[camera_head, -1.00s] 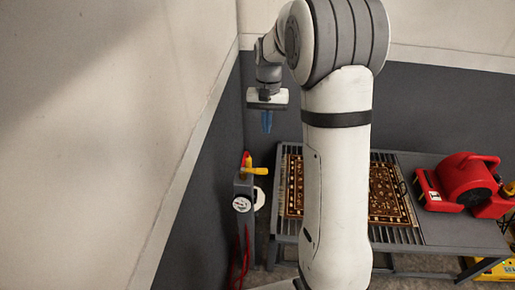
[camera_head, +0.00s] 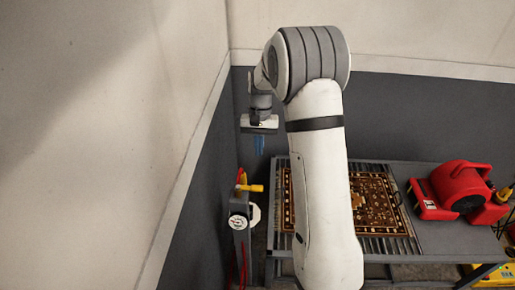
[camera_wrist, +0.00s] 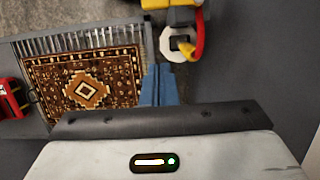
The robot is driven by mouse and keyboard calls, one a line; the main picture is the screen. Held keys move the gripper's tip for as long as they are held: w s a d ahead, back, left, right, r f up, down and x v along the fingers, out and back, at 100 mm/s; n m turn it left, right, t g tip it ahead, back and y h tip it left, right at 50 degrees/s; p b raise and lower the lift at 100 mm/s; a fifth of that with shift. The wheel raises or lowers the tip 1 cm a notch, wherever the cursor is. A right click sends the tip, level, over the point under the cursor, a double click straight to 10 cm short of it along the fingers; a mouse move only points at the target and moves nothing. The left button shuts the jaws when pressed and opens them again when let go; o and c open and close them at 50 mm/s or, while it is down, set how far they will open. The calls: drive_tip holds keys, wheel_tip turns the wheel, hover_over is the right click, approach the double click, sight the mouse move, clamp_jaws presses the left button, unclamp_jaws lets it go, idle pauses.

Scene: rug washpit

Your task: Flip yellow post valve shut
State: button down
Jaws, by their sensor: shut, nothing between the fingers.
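The yellow valve handle (camera_head: 249,187) sits on top of a grey post (camera_head: 240,215) beside the left wall, with a red part next to it and a round white-faced gauge (camera_head: 238,222) below. The handle appears roughly level, pointing right. My gripper (camera_head: 259,149) hangs above the post, its blue fingers pointing down, shut and empty, apart from the handle. In the wrist view, the shut fingers (camera_wrist: 160,88) show in the middle.
A slatted table (camera_head: 415,262) holds a patterned rug (camera_head: 380,205) and a red blower (camera_head: 457,188) to the right. A white ring (camera_wrist: 178,45) and a red and yellow hose-like piece (camera_wrist: 199,38) lie near the fingers in the wrist view. The wall is close on the left.

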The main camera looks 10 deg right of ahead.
sight(249, 188)
drive_tip(key=s+a+f+p, duration=0.1)
drive_tip(key=s+f, duration=0.4)
drive_tip(key=f, duration=0.1)
drive_tip(key=shift+s+a+f, duration=0.2)
drive_tip(key=shift+a+f, duration=0.1)
drive_tip(key=shift+a, duration=0.05)
